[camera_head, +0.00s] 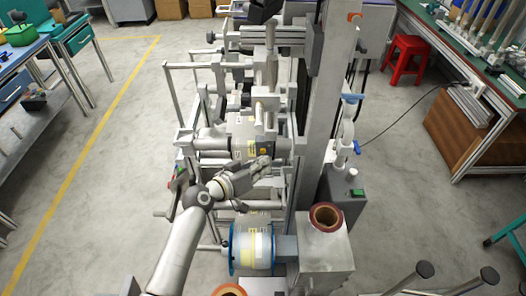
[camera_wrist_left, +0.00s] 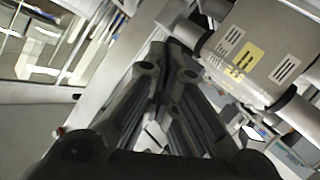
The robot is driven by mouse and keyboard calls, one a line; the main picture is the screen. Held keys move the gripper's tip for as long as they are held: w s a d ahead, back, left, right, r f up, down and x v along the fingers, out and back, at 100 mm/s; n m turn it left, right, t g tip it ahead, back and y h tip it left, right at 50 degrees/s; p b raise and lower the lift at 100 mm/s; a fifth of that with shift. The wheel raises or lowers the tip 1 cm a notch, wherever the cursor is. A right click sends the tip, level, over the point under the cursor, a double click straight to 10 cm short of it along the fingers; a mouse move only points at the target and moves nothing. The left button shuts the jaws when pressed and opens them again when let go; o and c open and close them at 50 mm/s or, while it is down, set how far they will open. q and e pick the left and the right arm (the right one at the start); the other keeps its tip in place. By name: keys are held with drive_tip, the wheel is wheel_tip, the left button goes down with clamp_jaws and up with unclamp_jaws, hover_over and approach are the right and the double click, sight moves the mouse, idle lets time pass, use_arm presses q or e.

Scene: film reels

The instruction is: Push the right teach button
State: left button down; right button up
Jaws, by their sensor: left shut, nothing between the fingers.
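My left gripper (camera_head: 262,163) reaches in from the lower left over the middle of the grey film machine (camera_head: 306,140). Its fingers are shut and empty; they also show closed together in the left wrist view (camera_wrist_left: 165,62). The tips are just below a small orange-yellow spot (camera_head: 264,151) beside the film roll; I cannot tell if they touch anything. No button is clearly marked as the right teach button. A green switch (camera_head: 358,192) is on the grey box at the right, and small red and green parts (camera_head: 178,178) are on the machine's left side. My right gripper is not in view.
A film reel with blue flanges (camera_head: 232,250) and a brown-rimmed roll (camera_head: 327,217) are at the machine's near end. In the wrist view a grey surface with a yellow label (camera_wrist_left: 246,60) lies close right of the fingers.

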use_arm(q)
drive_tip(key=shift+s, duration=0.1)
drive_tip(key=shift+s+p, duration=0.8)
drive_tip(key=shift+s, duration=1.6)
